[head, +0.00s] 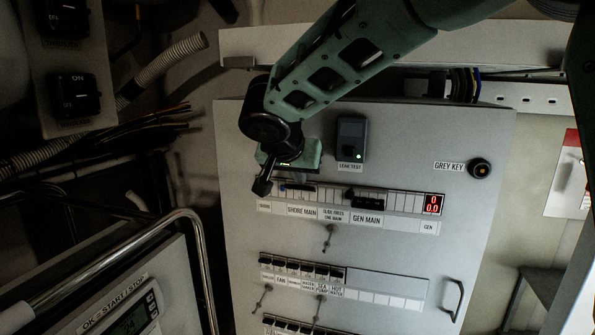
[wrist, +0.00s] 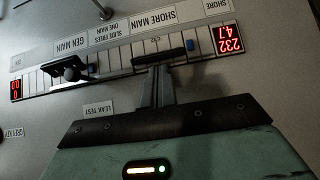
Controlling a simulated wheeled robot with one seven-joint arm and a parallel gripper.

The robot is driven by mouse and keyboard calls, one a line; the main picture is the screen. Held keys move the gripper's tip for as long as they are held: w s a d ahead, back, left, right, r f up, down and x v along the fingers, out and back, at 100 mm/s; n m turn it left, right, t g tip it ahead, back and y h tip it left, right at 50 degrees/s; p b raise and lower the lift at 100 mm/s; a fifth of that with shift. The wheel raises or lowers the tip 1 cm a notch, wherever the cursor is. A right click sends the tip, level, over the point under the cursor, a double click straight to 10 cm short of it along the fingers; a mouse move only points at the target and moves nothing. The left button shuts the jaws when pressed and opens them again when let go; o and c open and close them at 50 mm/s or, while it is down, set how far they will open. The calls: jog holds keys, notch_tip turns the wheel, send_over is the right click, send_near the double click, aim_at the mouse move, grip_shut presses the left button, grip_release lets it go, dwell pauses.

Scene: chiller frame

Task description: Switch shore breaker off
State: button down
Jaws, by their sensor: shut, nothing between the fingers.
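The shore main breaker shows as a dark bar (wrist: 160,57) in the top breaker row, by the SHORE MAIN label, upside down in the wrist view. My gripper (wrist: 154,70) is shut and empty, its fingertips right at this bar. Whether they touch it I cannot tell. The shore display (wrist: 229,40) is lit and reads 232 and 4.7.
The gen main breaker (head: 366,198) sits further right in the same row, by a gen display (head: 433,204) reading zeros. A leak test unit (head: 351,138) is above. Lower breaker rows (head: 300,267) and a door handle (head: 454,300) are below. A metal rail (head: 197,235) stands at left.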

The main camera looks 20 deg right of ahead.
jog(key=shift+s+a+f+b, duration=0.1)
jog(key=shift+f+b, duration=0.2)
jog(key=shift+b, duration=0.9)
jog(key=shift+r+t+b, duration=0.1)
jog(key=shift+t+b, duration=0.2)
jog(key=shift+b, duration=0.15)
